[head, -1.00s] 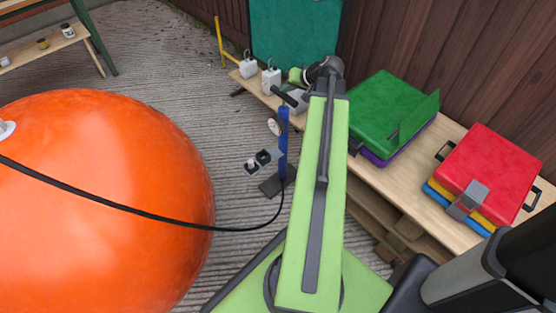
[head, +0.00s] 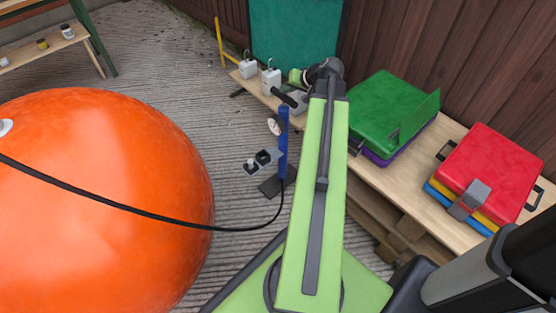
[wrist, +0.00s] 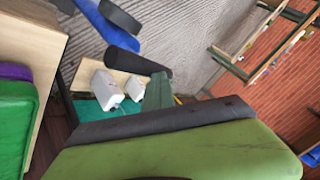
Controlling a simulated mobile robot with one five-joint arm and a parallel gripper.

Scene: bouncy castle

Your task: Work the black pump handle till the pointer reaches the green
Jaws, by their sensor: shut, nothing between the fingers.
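The blue pump (head: 283,145) stands on the paving between the orange ball and the bench. Its black handle (head: 287,98) crosses its top as a short dark bar. My gripper (wrist: 170,130) fills the lower wrist view, shut and empty, apart from the handle in that picture. In the head view my arm hides most of it.
A big orange ball (head: 110,200) fills the left, with a black hose (head: 150,213) running to the pump. White jugs (head: 270,80) stand on a low bench behind. Green (head: 392,108) and red (head: 490,170) cases lie on the wooden bench at right.

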